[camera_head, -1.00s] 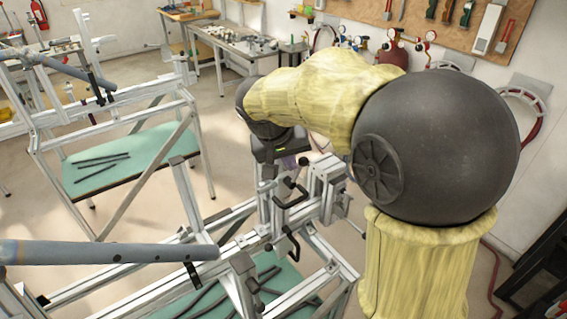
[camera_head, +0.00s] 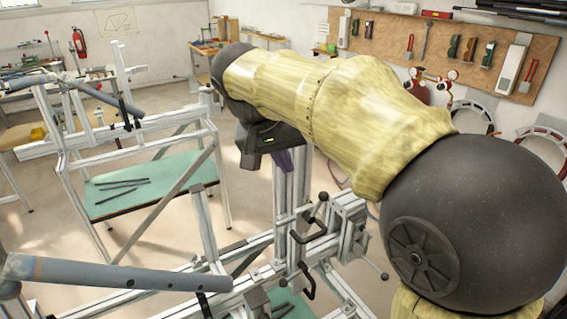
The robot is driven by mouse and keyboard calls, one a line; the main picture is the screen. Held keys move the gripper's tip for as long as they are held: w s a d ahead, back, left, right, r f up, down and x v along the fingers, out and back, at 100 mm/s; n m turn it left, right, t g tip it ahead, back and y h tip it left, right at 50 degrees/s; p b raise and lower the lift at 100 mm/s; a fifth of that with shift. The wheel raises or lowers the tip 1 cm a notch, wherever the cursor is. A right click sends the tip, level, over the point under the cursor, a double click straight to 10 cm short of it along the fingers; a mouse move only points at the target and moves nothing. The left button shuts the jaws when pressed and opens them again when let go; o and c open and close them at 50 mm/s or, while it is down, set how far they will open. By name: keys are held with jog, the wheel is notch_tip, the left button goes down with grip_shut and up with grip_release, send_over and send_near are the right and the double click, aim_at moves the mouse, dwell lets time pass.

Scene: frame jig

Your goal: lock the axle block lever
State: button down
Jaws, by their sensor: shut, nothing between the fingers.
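The frame jig (camera_head: 215,265) is an aluminium profile frame in the lower middle. At its right end stands a metal clamp block (camera_head: 347,226) on the rails. Black bent handles show there, an upper one (camera_head: 309,234) and a lower one (camera_head: 307,282). A small black ball knob (camera_head: 322,197) sits at the top of a rod. I cannot tell which of these is the axle block lever. My gripper (camera_head: 281,160) is shut and empty, above and behind the handles, close to an upright post. Its fingers are small and partly hidden by its dark body.
A grey tube (camera_head: 120,272) lies across the jig at lower left. A second frame (camera_head: 140,160) with a green shelf (camera_head: 150,185) stands behind left. My yellow-sleeved arm fills the right side. A tool board (camera_head: 440,50) hangs at the back.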

jog(key=shift+w, duration=0.15)
jog(key=s+d+f+y, duration=0.1)
jog(key=s+d+f, duration=0.2)
jog(key=f, duration=0.5)
jog(key=s+d+f+y, duration=0.1)
jog(key=s+d+f, duration=0.3)
jog(key=f, duration=0.5)
jog(key=s+d+f+g+y, duration=0.1)
jog(key=s+d+f, duration=0.3)
jog(key=f, duration=0.5)
jog(key=shift+s+d+f+n+y, duration=0.15)
jog(key=shift+s+d+n+y, duration=0.2)
jog(key=shift+s, duration=0.3)
jog(key=shift+a, duration=0.2)
